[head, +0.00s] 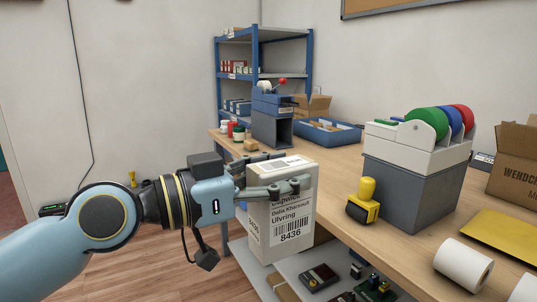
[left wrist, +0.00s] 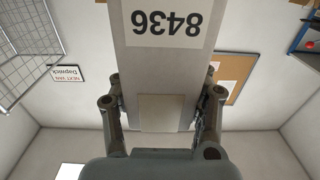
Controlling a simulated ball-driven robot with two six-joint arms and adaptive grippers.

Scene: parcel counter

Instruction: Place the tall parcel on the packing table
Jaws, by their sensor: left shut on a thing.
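The tall parcel (head: 281,234) is a pale box with a white label that reads 8436 and a barcode. My left gripper (head: 275,186) is shut on it near its top, with fingers on both sides. The parcel is upright in the head view, at the left edge of the packing table (head: 342,180), overlapping it in the picture. I cannot tell whether it touches the table. In the left wrist view the parcel (left wrist: 165,75) is between the two fingers of the left gripper (left wrist: 160,110), its label upside down. My right gripper is not in view.
On the table stand a tape dispenser unit (head: 410,180) with coloured rolls, a yellow-handled stamp (head: 364,202), a blue tray (head: 328,131), a yellow envelope (head: 500,236), a white roll (head: 463,264) and a cardboard box (head: 515,165). The near left tabletop is clear. A lower shelf (head: 296,270) holds small devices.

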